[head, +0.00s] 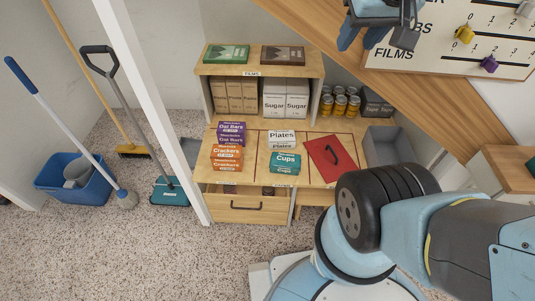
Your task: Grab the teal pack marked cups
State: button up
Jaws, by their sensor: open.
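The teal pack marked Cups (285,162) lies on the wooden counter of the shelf unit, in front of the white Plates pack (282,139). The orange Crackers packs (227,158) are to its left and a red panel with a dark handle (331,157) is to its right. My gripper (376,43) is at the top edge of the picture, partly cut off. Its fingers are apart and nothing shows between them. It is up and to the right of the teal pack, well clear of it.
Purple Oat Bars packs (231,133) stand behind the crackers. A slanted wooden beam (400,92) crosses at right. A white post (150,105), mop bucket (75,181) and brooms stand left.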

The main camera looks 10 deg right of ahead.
aim_at(283, 163)
jog(key=u, duration=0.05)
jog(key=k, duration=2.35)
jog(key=u, duration=0.6)
jog(key=i, duration=1)
